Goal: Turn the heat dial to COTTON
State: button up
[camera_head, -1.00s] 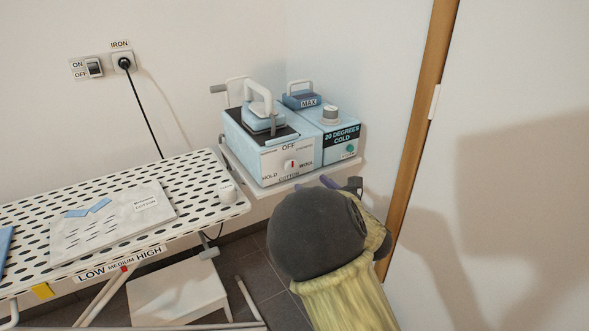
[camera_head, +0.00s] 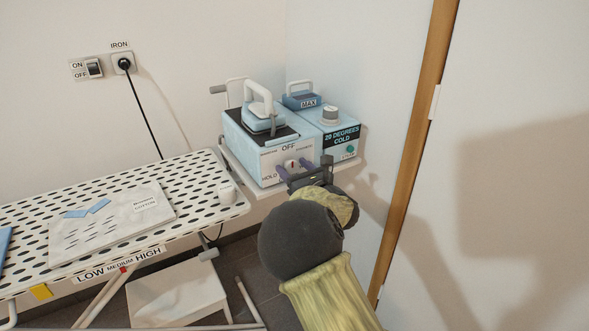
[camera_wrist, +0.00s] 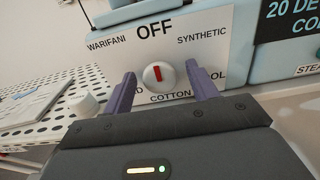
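The heat dial (camera_wrist: 158,74) is a round white knob with a red mark, on the front panel of the iron station (camera_head: 270,150). In the wrist view its red mark points up toward OFF, and COTTON (camera_wrist: 170,97) is printed below it. My gripper (camera_wrist: 161,85) is open, with one purple finger at each side of the dial and a gap on both sides. In the head view my gripper (camera_head: 296,165) is in front of the panel and partly hides the dial and the lower lettering. The iron (camera_head: 262,115) rests on top of the station.
A blue unit labelled 20 DEGREES COLD (camera_head: 341,140) stands right of the station. The perforated ironing board (camera_head: 195,170) with a cloth (camera_head: 115,220) lies at left. A white cup-like object (camera_head: 226,192) sits on the board's end. A wooden door frame (camera_head: 415,130) is at right.

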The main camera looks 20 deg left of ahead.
jog(key=c, duration=0.9)
